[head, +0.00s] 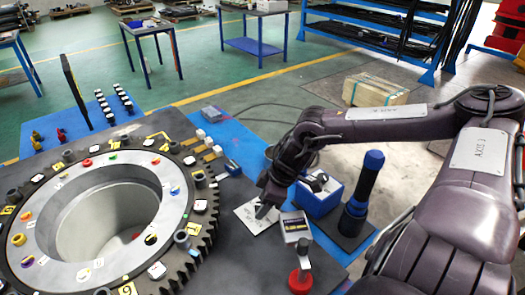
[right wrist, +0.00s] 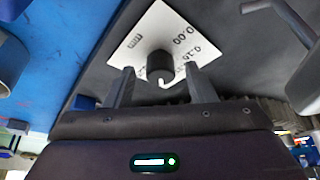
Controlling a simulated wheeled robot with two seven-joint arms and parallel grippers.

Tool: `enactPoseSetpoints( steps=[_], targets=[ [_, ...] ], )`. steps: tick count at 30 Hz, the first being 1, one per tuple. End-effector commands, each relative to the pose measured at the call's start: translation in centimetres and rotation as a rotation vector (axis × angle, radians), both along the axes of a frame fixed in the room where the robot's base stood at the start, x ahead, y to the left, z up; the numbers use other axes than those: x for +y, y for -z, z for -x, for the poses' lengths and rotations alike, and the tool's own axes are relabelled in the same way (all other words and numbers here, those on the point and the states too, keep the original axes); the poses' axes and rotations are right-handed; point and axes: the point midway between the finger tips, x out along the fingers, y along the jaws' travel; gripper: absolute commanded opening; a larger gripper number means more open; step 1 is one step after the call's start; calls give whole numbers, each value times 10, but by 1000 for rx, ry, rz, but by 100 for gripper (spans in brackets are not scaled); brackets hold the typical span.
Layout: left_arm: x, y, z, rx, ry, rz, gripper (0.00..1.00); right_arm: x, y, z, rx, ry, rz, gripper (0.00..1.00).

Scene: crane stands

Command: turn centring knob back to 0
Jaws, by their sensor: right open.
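The centring knob (right wrist: 160,66) is a small dark cylinder on a white dial plate (right wrist: 152,28). The plate carries printed marks, with "0.00", "0.16" and "mm" legible in the right wrist view. A white pointer shows at the knob's lower edge, on the side towards my gripper, away from the 0.00 print. My right gripper (right wrist: 160,74) is open, with one finger on each side of the knob; I cannot tell whether they touch it. In the head view the plate (head: 248,222) lies under my right gripper (head: 265,208), which hides the knob. My left gripper is not in view.
A large toothed ring (head: 200,235) fills the left of the bench. Close to my right gripper stand a blue box (head: 318,203), a dark blue-topped post (head: 362,190), a small labelled box (head: 294,226) and a red knob (head: 300,280). A metal rod (right wrist: 285,15) shows in the wrist view.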

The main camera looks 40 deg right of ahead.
Motion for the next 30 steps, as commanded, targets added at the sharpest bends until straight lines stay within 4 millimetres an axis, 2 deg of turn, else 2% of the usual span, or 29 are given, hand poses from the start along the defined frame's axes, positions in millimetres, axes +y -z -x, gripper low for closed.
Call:
enactPoseSetpoints(
  steps=[3,13,24,30],
  targets=[
    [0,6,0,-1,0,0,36,1,7,-1,1,1,0,50],
    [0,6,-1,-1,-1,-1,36,1,6,-2,-1,1,0,50],
    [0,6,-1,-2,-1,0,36,1,6,-2,-1,1,0,6],
    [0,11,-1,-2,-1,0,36,1,7,-3,-2,-13,-1,6]
  ],
)
